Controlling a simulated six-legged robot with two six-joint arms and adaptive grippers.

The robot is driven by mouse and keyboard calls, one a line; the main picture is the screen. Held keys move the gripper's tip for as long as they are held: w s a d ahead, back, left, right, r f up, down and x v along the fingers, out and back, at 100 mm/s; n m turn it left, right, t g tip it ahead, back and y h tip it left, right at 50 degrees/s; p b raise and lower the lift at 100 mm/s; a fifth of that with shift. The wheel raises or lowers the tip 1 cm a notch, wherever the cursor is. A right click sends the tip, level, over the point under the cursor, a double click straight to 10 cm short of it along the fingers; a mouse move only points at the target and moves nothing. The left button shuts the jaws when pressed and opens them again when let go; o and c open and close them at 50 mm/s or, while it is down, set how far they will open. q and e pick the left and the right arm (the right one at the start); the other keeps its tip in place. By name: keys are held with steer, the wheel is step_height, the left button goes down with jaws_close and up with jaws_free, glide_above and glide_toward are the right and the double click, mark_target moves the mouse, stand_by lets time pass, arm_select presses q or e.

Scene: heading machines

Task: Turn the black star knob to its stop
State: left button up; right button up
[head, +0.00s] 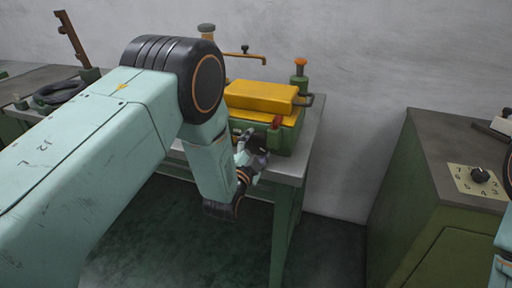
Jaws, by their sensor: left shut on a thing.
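My left gripper (255,150) is at the front of a green machine (287,137) with a yellow cover (262,97). It is shut on a small dark part, which I take to be the black star knob (262,142). The fingers and wrist hide most of the knob, so its shape and angle cannot be told. Part of my right arm shows at the right edge, but its gripper is out of the picture.
The machine stands on a grey-topped bench (310,142) against the wall. A red part (278,122) is close to my left gripper. Floor shows between bench and cabinet.

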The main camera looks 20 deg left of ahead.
arm_select(q)
steer(key=shift+r+m, duration=0.15)
steer(key=shift+m, duration=0.15)
steer(key=o, duration=1.1)
steer(key=shift+o, duration=0.2)
steer(key=shift+f, duration=0.2)
steer(key=shift+s+f, duration=0.1)
steer(key=shift+s, duration=0.45)
steer(key=s, duration=0.6)
steer(key=shift+s+r, duration=0.25)
steer(key=shift+s, duration=0.15)
